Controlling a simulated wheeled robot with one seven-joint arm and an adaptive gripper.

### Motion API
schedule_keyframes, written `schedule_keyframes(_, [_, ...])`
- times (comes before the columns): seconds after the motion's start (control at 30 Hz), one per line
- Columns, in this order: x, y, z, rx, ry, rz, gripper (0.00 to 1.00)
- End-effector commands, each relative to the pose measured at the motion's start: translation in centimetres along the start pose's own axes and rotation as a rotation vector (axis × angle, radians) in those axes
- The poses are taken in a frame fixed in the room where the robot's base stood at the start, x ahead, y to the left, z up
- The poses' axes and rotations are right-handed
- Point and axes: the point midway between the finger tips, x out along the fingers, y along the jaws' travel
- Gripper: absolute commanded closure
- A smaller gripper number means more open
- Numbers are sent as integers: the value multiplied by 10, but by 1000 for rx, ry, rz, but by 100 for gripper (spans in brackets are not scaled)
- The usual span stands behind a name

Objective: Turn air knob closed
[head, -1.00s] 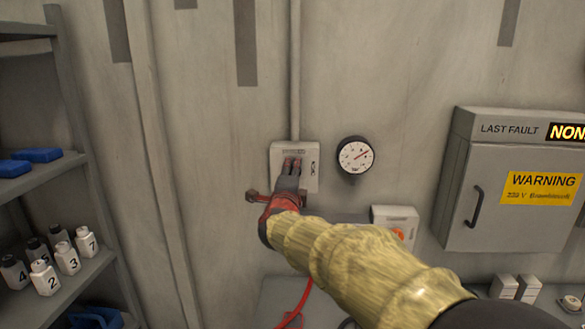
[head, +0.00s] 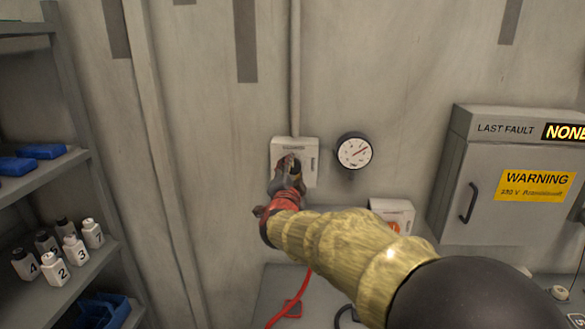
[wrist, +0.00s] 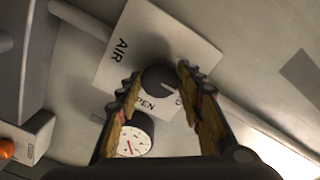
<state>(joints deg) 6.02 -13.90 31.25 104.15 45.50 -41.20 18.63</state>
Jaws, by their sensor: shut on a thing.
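The white air panel (head: 309,158) is on the wall below a vertical pipe in the head view. It also shows tilted in the wrist view (wrist: 135,28), with the word AIR on it. The round dark air knob (wrist: 158,80) sits on this panel, with a pale pointer mark toward the right. Lettering beside it, partly hidden, seems to read OPEN; another letter shows near the right finger. My gripper (head: 290,170) is at the panel, its fingers on either side of the knob and shut on it. In the head view my gripper mostly hides the knob.
A round gauge (head: 355,151) hangs right of the panel, close to my gripper. A small white box (head: 392,212) with an orange button is lower right. A grey cabinet (head: 515,190) stands farther right. A shelf (head: 75,275) with numbered bottles is at left.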

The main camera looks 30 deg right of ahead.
Motion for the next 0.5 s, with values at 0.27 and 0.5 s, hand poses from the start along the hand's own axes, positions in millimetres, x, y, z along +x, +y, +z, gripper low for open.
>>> schedule_keyframes(0.27, [0,2,2,-15,-2,2,88])
schedule_keyframes(0.5, [0,2,2,-15,-2,2,62])
